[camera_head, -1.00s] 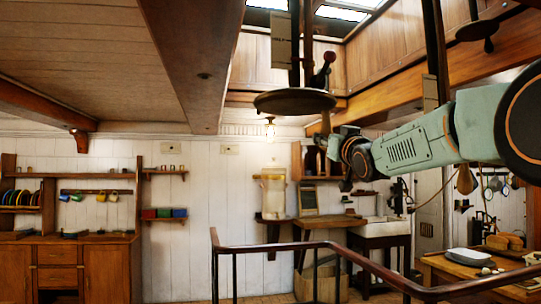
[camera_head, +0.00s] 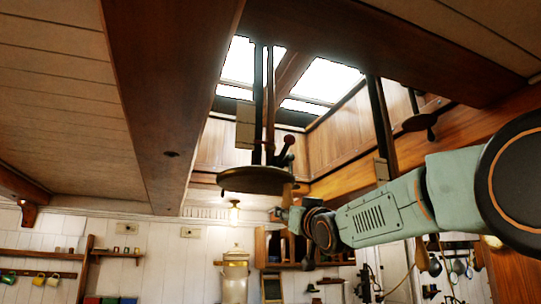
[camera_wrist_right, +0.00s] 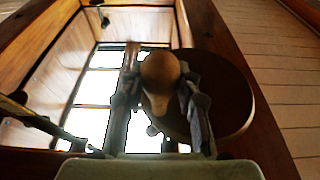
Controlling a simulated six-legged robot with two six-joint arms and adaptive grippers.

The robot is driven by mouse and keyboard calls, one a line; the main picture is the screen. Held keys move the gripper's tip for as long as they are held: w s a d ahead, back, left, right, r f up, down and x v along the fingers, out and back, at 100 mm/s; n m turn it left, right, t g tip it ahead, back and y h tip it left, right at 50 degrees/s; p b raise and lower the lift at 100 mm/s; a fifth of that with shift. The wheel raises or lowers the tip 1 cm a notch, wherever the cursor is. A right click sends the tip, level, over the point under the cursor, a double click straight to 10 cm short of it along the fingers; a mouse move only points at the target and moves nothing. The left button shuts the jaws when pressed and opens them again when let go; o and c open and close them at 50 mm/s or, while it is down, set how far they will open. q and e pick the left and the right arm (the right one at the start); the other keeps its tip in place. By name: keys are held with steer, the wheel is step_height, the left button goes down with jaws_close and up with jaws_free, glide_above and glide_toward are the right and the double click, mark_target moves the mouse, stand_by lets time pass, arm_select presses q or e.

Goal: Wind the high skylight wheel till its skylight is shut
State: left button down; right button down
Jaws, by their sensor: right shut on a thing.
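The high skylight wheel (camera_head: 245,181) is a dark flat disc hanging on a post below the skylight in the head view. My right arm comes in from the right, and its right gripper (camera_head: 290,206) is at the wheel's right edge. In the right wrist view the right gripper (camera_wrist_right: 160,100) is shut on a rounded wooden handle (camera_wrist_right: 161,74), with the wheel's disc (camera_wrist_right: 228,95) just behind to the right. The skylight (camera_head: 325,80) shows bright panes above; I cannot tell how far it is open. My left gripper is not in view.
A heavy wooden beam (camera_head: 172,110) runs along the ceiling left of the wheel.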

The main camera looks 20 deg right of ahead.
steer(key=shift+s+a+r, duration=0.2)
steer(key=shift+s, duration=0.1)
steer(key=shift+d, duration=0.1)
steer(key=shift+r, duration=0.1)
